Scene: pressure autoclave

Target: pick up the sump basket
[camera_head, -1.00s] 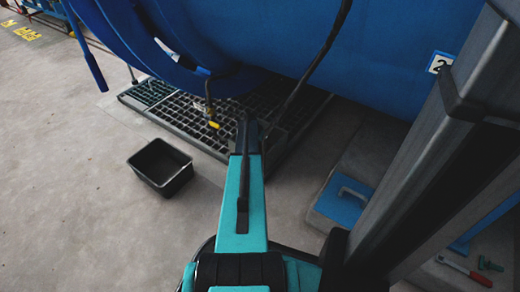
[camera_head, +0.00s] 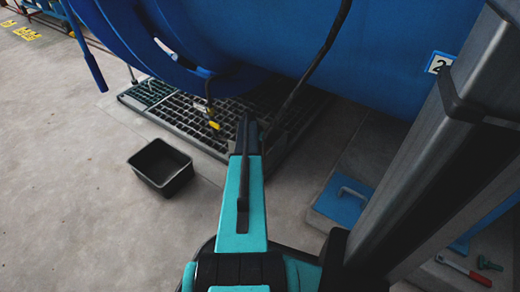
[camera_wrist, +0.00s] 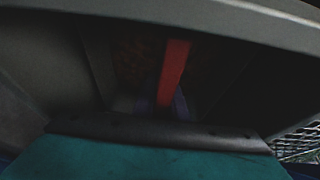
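In the wrist view a red bar (camera_wrist: 174,70), perhaps the handle of the sump basket, runs down the middle of a dark recess. A dim brownish patch beside it may be the basket's contents. The basket's walls are too dark to make out. The fingers of my gripper (camera_wrist: 163,103) show faintly as bluish shapes near the bar's lower end. I cannot tell whether they are shut on it. In the head view my arm reaches to the grating, and its end hides the gripper and the basket.
A dark floor grating (camera_head: 165,112) lies under the large blue vessel (camera_head: 270,35). An empty black bin (camera_head: 160,167) stands on open floor to the left. A blue plate with a handle (camera_head: 343,199) and a red-handled tool (camera_head: 465,271) lie at right. A hose hangs above the grating.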

